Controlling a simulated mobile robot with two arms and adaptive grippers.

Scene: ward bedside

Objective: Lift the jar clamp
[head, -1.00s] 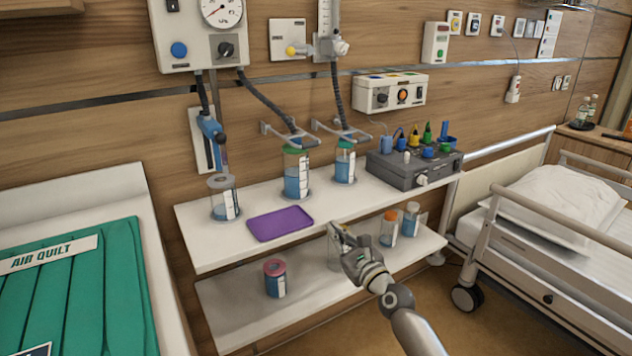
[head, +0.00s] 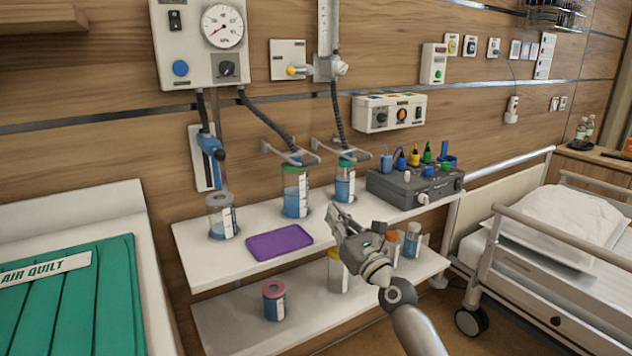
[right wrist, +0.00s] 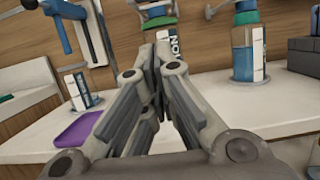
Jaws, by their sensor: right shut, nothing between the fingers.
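Two grey metal clamps reach out from the wall: a left clamp (head: 290,157) over a green-lidded jar (head: 296,192) and a right clamp (head: 350,153) over a blue-filled jar (head: 344,184). I cannot tell which one the task means. Both jars stand upright on the upper shelf. My right gripper (head: 334,211) is shut and empty, in front of the upper shelf and below the clamps. In the right wrist view its shut fingers (right wrist: 155,58) hide part of a jar with a green rim (right wrist: 158,21). My left gripper is not in view.
A purple tray (head: 279,242) and a grey-lidded jar (head: 222,216) are on the upper shelf (head: 205,265). A grey box (head: 415,185) stands at its right end. Several jars, including a pink-lidded one (head: 274,300), stand on the lower shelf. A bed (head: 560,215) is at right.

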